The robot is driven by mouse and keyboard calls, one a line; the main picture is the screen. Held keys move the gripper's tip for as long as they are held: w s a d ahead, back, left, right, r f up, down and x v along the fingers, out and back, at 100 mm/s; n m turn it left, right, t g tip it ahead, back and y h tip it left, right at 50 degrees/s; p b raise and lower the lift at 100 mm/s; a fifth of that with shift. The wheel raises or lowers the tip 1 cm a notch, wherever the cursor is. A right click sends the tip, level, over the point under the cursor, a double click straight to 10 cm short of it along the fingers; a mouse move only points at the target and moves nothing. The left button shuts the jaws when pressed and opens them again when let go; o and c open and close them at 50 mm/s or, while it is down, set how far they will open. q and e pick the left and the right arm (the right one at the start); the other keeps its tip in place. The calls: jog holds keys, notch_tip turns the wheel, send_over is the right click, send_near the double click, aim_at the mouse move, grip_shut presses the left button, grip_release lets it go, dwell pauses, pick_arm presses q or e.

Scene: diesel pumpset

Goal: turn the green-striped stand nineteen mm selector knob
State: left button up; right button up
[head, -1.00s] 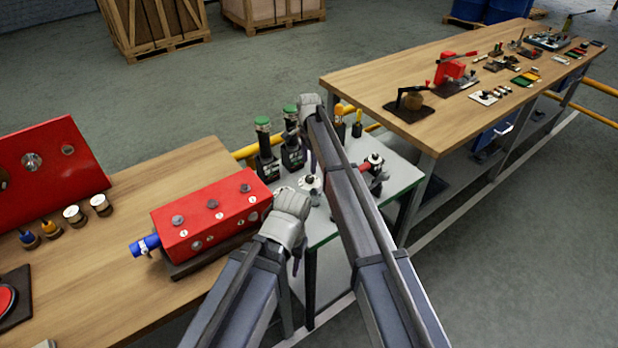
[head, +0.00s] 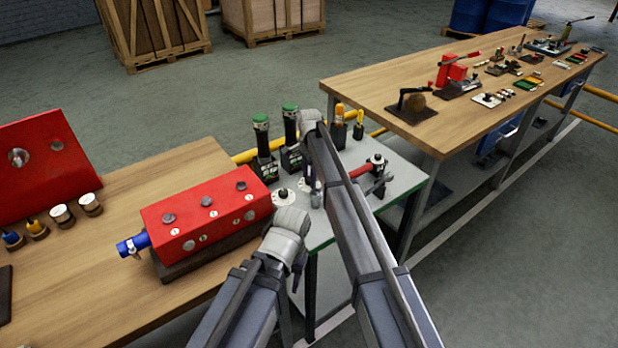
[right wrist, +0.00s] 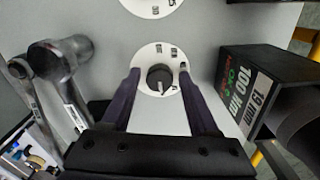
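In the right wrist view a small dark selector knob (right wrist: 159,77) sits on a round white dial (right wrist: 147,55) on the grey table top. My right gripper (right wrist: 158,88) is open, its dark fingers on either side of the knob with gaps to it. A black stand (right wrist: 262,90) marked 19 mm and 100 Nm, with green lettering, is right of the dial. In the head view two green-topped tools stand in black stands (head: 265,168), and my right gripper (head: 314,188) points down beside them. My left gripper (head: 298,268) hangs near the table's front edge; its fingers are barely visible.
A second white dial (right wrist: 150,5) lies beyond the first. Metal tools (right wrist: 62,75) lie left of my right gripper. A red box (head: 205,212) stands on the wooden bench (head: 130,310) at left. Another bench (head: 440,135) with several devices is at right.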

grip_shut()
dwell(0.5)
jog(key=n, duration=0.4)
jog(key=shift+n, duration=0.4)
jog(key=n, duration=0.5)
jog(key=shift+s+d, duration=0.1)
jog(key=n, duration=0.5)
jog(key=shift+d+n, duration=0.1)
jog(key=shift+n, duration=2.9)
